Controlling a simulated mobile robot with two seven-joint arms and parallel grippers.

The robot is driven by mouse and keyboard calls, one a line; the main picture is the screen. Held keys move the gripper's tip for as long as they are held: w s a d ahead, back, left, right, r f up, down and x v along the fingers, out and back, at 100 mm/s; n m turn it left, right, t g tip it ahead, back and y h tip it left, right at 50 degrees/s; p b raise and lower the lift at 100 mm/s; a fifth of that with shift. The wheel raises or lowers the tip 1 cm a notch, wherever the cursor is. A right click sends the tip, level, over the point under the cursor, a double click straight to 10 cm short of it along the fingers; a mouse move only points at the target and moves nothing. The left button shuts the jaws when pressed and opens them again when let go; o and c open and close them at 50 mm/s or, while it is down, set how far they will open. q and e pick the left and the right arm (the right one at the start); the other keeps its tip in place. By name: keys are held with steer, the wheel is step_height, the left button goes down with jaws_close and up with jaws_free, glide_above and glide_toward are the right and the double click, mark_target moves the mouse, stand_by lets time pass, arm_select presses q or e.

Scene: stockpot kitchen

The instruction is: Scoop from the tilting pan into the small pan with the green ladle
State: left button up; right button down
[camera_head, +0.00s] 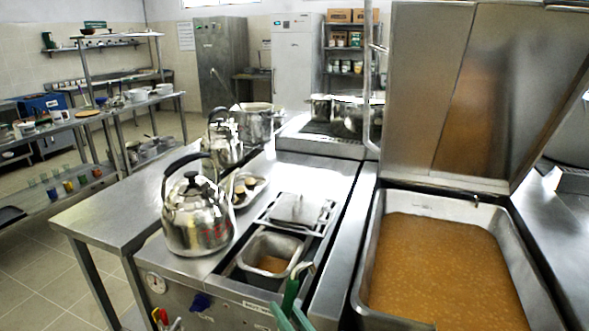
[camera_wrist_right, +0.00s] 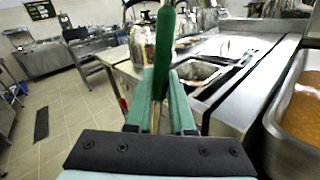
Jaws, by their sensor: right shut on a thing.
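The tilting pan (camera_head: 368,262) stands open at the right of the head view, filled with brown, lumpy stew; its rim also shows in the right wrist view (camera_wrist_right: 277,107). The small pan (camera_head: 287,242) is a rectangular steel insert left of it, with some brown food at its bottom; it also shows in the right wrist view (camera_wrist_right: 211,68). My right gripper (camera_head: 291,313) is shut on the green ladle (camera_head: 291,291), just in front of the small pan. The ladle's green handle stands upright between the fingers in the right wrist view (camera_wrist_right: 165,50). Its bowl is not clearly seen. My left gripper is out of view.
A large kettle (camera_head: 197,222) stands left of the small pan, with another kettle (camera_head: 222,138) and a pot (camera_head: 255,122) behind. A lidded insert (camera_head: 298,208) lies behind the small pan. The tilting pan's raised lid (camera_head: 425,90) blocks the back right.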

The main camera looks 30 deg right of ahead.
mark_target(286, 300)
step_height(286, 300, up, 6)
steer(key=p, duration=0.4)
steer(key=shift+f, duration=0.15)
steer(key=shift+a+f+b, duration=0.1)
steer(key=shift+f+b, duration=0.15)
steer(key=shift+b, duration=0.1)
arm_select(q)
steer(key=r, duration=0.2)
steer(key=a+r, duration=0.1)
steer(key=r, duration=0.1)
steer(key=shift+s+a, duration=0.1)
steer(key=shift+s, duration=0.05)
arm_select(e)
steer(key=shift+w+f, duration=0.1)
